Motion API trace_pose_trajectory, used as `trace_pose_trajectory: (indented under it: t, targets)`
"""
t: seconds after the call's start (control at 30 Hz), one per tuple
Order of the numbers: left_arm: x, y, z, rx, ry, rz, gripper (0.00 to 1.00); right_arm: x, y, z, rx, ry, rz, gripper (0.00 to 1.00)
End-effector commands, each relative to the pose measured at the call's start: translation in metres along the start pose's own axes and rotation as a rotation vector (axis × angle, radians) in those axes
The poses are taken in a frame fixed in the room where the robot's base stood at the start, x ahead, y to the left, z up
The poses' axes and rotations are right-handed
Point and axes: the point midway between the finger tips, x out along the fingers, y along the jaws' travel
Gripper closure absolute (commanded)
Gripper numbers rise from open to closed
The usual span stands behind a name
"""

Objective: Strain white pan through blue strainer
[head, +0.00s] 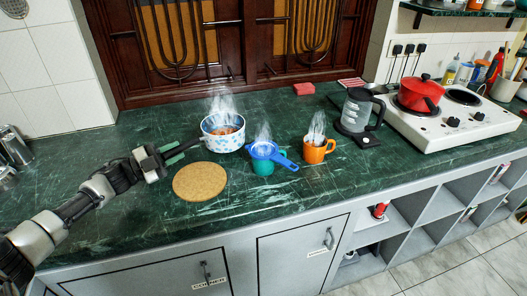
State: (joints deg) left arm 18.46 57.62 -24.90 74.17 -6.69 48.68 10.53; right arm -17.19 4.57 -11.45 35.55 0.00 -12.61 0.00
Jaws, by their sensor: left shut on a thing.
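The white pan (214,142) with blue spots sits at the middle of the green counter, behind the round cork mat. It holds orange-brown food and steams. My left gripper (172,153) reaches in from the left and is shut on the pan at its left side; the grip itself is small and partly hidden. The blue strainer (265,150) rests on top of a teal cup (262,168) to the right of the pan, its handle pointing right. Steam rises above it. My right gripper is not in view.
A round cork mat (200,181) lies in front of the pan. A steaming orange mug (315,153) stands right of the strainer. Farther right are a kettle (356,112) and a white hob (440,126) with a red pot (420,94). The front-left counter is clear.

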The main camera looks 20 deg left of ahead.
Motion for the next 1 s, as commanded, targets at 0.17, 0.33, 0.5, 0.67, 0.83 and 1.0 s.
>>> trace_pose_trajectory:
  t: [0.17, 0.33, 0.5, 0.67, 0.83, 1.0]
  targets:
    - [0.001, -0.004, -0.002, 0.003, 0.003, -0.002, 1.0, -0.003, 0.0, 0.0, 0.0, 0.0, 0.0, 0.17]
    - [0.003, -0.015, -0.01, 0.003, 0.003, -0.002, 1.0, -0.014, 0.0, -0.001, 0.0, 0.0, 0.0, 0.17]
    - [0.006, -0.029, -0.019, 0.002, 0.003, -0.002, 1.0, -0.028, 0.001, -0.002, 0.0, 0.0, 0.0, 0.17]
    - [0.008, -0.041, -0.027, 0.002, 0.003, -0.002, 1.0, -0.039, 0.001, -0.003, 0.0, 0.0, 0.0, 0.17]
    - [0.008, -0.043, -0.029, 0.002, 0.003, -0.002, 1.0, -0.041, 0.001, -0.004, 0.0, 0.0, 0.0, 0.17]
    - [0.008, -0.043, -0.028, 0.002, 0.002, -0.002, 1.0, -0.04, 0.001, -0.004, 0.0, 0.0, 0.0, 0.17]
